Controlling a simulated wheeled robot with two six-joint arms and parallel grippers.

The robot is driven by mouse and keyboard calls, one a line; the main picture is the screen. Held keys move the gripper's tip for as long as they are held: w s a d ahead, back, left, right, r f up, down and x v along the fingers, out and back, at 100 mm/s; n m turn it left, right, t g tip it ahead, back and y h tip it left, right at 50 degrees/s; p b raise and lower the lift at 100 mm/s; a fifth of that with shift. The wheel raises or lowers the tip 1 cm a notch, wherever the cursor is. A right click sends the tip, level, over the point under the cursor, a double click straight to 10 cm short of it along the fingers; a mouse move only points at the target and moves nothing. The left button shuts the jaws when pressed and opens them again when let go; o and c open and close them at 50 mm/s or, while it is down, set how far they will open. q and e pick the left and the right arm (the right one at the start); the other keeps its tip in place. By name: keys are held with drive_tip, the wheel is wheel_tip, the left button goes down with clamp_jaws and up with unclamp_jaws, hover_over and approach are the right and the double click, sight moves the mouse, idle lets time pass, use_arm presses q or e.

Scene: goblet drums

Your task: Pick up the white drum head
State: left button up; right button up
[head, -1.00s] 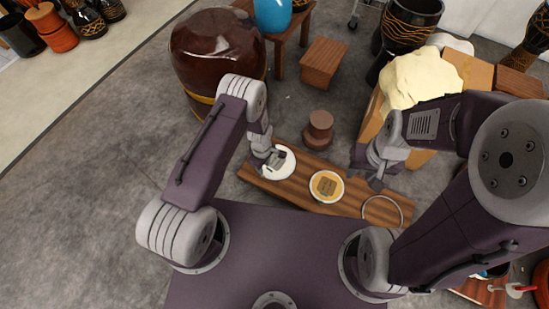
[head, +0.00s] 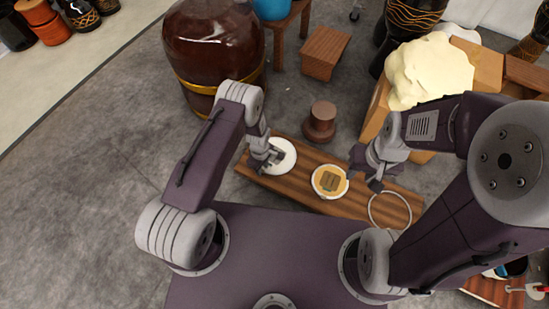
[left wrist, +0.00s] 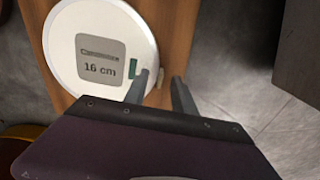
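The white drum head (head: 287,150) is a flat white disc lying on the left part of a wooden board. In the left wrist view the white drum head (left wrist: 66,55) has a grey label reading "16 cm". My left gripper (head: 275,160) is over its left and front part. In the left wrist view the fingers of my left gripper (left wrist: 163,80) are apart, one in front of the disc and the other just past its edge. I cannot tell whether they touch it. My right gripper (head: 366,172) looks open and empty above the board's right part.
The wooden board (head: 300,181) also holds a tan round disc (head: 318,180) and a metal ring (head: 372,218). A brown turned block (head: 321,120) stands behind it. A large brown drum (head: 215,45) stands back left. Bare floor (head: 90,190) lies left.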

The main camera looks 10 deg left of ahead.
use_arm(q)
clamp_jaws()
drive_tip(key=shift+r, duration=0.15)
